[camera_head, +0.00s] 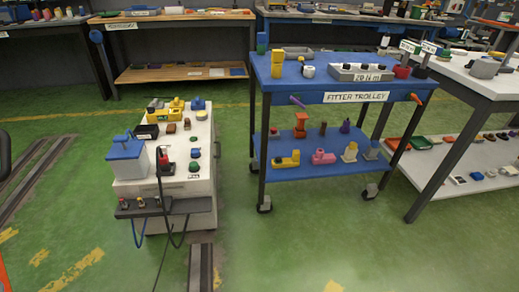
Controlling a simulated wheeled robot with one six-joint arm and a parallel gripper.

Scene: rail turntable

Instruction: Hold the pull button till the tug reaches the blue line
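The pull button cannot be told apart for certain. Labels there are too small to read. I see no tug and no blue line. My gripper is not in view.
Rail tracks run in the green floor at left (32,180) and bottom centre (201,268). A blue two-shelf trolley (285,96) marked "FITTER TROLLEY" stands right of the cabinet, a white table (490,85) at far right. Benches (180,75) line the back. The floor in front is clear.

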